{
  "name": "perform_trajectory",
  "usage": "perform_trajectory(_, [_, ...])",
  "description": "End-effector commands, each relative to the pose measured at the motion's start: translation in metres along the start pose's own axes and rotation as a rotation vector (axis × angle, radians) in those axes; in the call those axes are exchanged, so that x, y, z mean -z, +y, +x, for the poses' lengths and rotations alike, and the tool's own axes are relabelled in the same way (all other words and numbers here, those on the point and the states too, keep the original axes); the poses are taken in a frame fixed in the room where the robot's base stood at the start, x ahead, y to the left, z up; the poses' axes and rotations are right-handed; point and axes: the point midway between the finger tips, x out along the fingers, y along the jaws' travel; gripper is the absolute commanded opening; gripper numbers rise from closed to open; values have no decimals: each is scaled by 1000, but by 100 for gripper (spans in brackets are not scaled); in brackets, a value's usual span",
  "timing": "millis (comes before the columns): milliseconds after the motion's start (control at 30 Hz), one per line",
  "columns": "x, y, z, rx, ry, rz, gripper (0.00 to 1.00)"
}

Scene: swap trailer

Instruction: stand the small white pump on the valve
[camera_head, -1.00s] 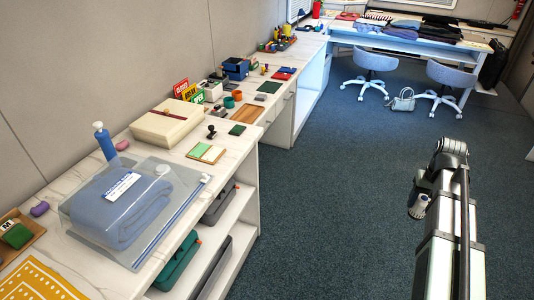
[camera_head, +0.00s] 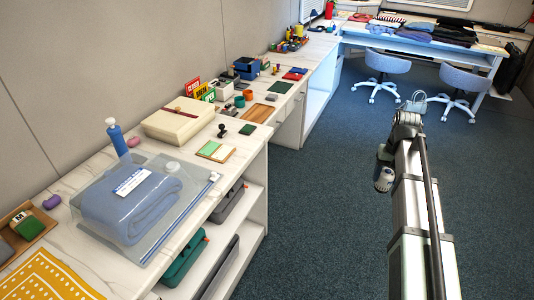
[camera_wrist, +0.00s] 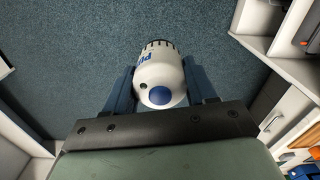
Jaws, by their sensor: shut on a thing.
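My gripper (camera_wrist: 162,82) is shut on the small white pump (camera_wrist: 158,76). The pump has a blue round spot, blue lettering and a dark ribbed rim, and sits between the two blue fingers. In the head view the pump (camera_head: 383,183) hangs at the end of my arm, over the open floor and well to the right of the counter. The valve (camera_head: 172,168) is a small pale round cap on the clear bag (camera_head: 187,208). The bag lies flat on the counter around a folded blue cloth (camera_head: 130,207) with a white label.
A tall blue-and-white bottle (camera_head: 117,138) stands behind the bag. A cream box (camera_head: 178,121), a black stamp (camera_head: 222,131) and a green-and-cream pad (camera_head: 215,151) lie beyond it. Open shelves are below the counter (camera_head: 245,155). The carpet between counter and arm is clear.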

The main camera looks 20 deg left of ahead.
Motion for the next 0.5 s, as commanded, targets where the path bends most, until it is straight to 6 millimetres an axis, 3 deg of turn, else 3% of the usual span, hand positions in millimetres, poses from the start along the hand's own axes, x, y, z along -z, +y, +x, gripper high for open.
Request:
perform_trajectory(33, [12, -20, -4, 0, 0, -21, 16])
perform_trajectory(200, [34, -80, -12, 0, 0, -76, 16])
perform_trajectory(500, [59, -195, -28, 0, 1, -176, 16])
